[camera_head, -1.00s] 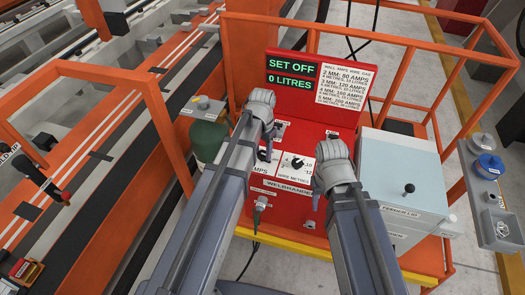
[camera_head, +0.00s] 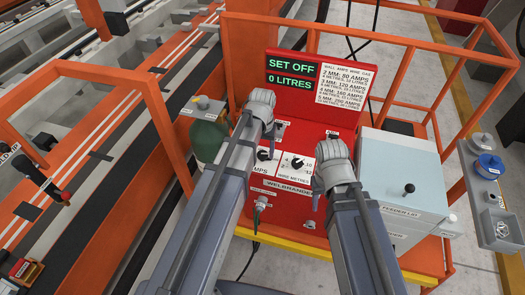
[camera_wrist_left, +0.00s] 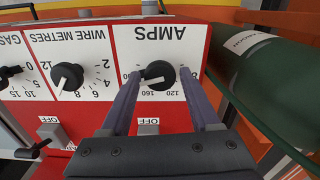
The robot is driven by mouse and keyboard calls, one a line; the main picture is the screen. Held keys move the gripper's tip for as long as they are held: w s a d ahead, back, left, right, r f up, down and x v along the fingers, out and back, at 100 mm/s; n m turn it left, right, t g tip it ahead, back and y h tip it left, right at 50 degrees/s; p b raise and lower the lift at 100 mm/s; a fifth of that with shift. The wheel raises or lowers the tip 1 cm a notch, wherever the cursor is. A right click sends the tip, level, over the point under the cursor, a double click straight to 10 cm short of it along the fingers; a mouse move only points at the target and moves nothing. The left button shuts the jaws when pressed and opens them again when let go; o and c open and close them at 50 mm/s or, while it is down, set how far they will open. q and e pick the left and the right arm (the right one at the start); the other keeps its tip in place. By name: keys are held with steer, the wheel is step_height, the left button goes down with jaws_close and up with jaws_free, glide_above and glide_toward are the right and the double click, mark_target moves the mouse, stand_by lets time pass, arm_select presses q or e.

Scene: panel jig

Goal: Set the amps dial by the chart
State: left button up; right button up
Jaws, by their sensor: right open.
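The black AMPS dial (camera_wrist_left: 160,74) sits on a white scale plate, upside down in the left wrist view; it also shows in the head view (camera_head: 265,154). Its white mark points to the lower left there, past the 160; the number on that side is hidden by a finger. My left gripper (camera_head: 268,136) is open, its two fingers on either side of the dial with gaps visible. My right gripper (camera_head: 317,196) is open near the front right of the red welder (camera_head: 285,200). The chart (camera_head: 345,82) lists wall, amps, wire and gas.
The display (camera_head: 291,73) reads SET OFF and 0 LITRES. The WIRE METRES dial (camera_wrist_left: 67,77) and a gas dial (camera_wrist_left: 8,74) sit beside the AMPS dial. A green cylinder (camera_head: 207,138) stands left, and a pale feeder box (camera_head: 400,180) right. Orange rails surround the welder.

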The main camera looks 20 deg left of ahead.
mark_target(263, 154)
arm_select(q)
steer(key=shift+o, duration=1)
step_height(263, 154, up, 8)
steer(key=p, duration=0.8)
steer(key=shift+f, duration=0.1)
steer(key=s+d+f+m+b, duration=0.2)
steer(key=s+d+f+b, duration=0.1)
steer(key=s+d, duration=0.2)
steer(key=s+d+f+m+y+b, duration=0.1)
steer(key=s+d+f+m+b, duration=0.1)
steer(key=s, duration=0.7)
steer(key=d+f+b, duration=0.1)
steer(key=d+b, duration=0.1)
steer(key=d, duration=0.1)
steer(key=shift+s+d+f, duration=0.25)
steer(key=shift+s+f, duration=0.05)
steer(key=shift+s, duration=0.1)
